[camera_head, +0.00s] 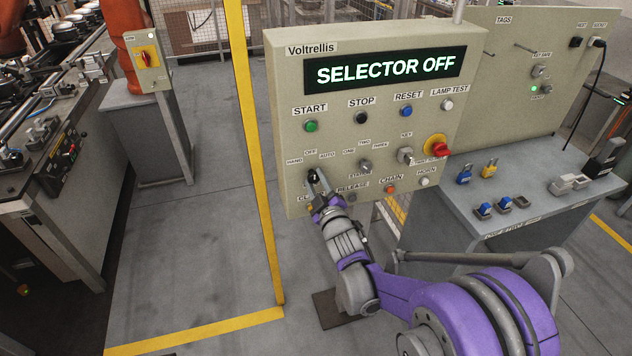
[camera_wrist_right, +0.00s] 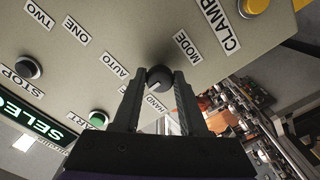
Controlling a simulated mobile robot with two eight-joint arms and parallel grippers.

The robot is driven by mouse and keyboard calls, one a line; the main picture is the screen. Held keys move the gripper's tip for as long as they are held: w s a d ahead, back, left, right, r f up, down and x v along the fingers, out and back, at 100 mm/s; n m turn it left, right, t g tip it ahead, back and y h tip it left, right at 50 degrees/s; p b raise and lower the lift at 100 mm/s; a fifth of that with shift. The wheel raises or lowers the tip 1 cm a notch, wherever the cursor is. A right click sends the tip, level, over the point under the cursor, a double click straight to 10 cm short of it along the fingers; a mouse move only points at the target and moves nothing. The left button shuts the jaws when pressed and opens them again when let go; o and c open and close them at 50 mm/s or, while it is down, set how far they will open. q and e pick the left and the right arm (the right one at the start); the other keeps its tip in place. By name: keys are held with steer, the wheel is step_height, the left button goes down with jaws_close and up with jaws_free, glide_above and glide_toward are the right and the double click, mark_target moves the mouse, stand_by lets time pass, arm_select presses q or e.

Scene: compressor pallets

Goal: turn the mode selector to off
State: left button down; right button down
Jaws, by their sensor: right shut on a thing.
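The mode selector (camera_wrist_right: 158,78) is a round black knob on the beige Voltrellis panel, with AUTO and HAND labels beside it in the wrist view. My right gripper (camera_wrist_right: 160,84) is shut on the knob, one finger on each side. In the head view the right gripper (camera_head: 317,187) reaches the knob (camera_head: 312,174) from below, under the HAND, OFF and AUTO labels. The panel display (camera_head: 386,70) reads SELECTOR OFF. The OFF label does not show in the wrist view, and I cannot tell exactly where the knob points. My left gripper is not in view.
The panel also has a green START button (camera_head: 311,126), a black STOP button (camera_head: 361,117), another selector (camera_head: 365,167) and a red emergency knob (camera_head: 440,149). A grey bench (camera_head: 470,215) with padlocks stands at right.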

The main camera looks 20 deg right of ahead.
steer(key=shift+c, duration=2.3)
jaws_free()
steer(key=shift+s, duration=0.15)
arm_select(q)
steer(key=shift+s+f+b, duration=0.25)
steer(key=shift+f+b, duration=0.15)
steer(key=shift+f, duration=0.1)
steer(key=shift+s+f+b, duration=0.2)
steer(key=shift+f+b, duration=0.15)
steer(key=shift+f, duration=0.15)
arm_select(e)
steer(key=s, duration=1)
steer(key=shift+s+d, duration=0.2)
steer(key=shift+s, duration=0.1)
steer(key=s+f+m+g, duration=0.4)
steer(key=s+f+g, duration=0.1)
steer(key=s, duration=0.7)
steer(key=s+f+m+g, duration=0.5)
steer(key=s+f+g, duration=0.1)
steer(key=s, duration=0.6)
steer(key=shift+f+g+h, duration=0.15)
steer(key=shift+g+h, duration=0.15)
steer(key=shift+g, duration=0.4)
